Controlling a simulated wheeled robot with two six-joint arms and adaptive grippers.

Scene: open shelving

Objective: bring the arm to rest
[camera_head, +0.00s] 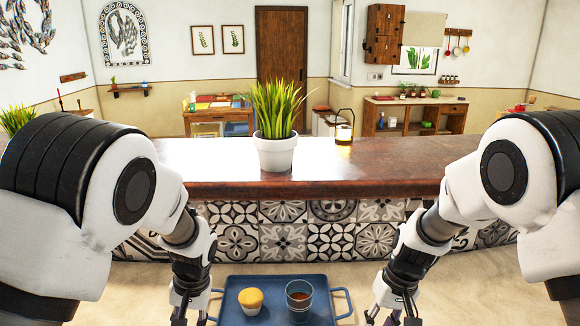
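Both my arms reach down at the sides of the camera_head view. My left gripper (190,314) is at the bottom edge, left of a blue tray (275,285). My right gripper (392,312) is at the bottom edge, right of the tray. Each gripper's fingers look spread apart with nothing visible between them, though the picture's edge cuts off their tips. Both grippers appear apart from the tray's handles. The tray bears a yellow-topped muffin (251,301) and a glass with a reddish-brown drink (299,300).
A brown counter (370,165) with a patterned tile front (330,238) stands ahead. On it are a potted plant (275,152) and a glass lantern (344,134). Free counter surface lies on both sides of the pot. A desk and a shelving bench stand farther back.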

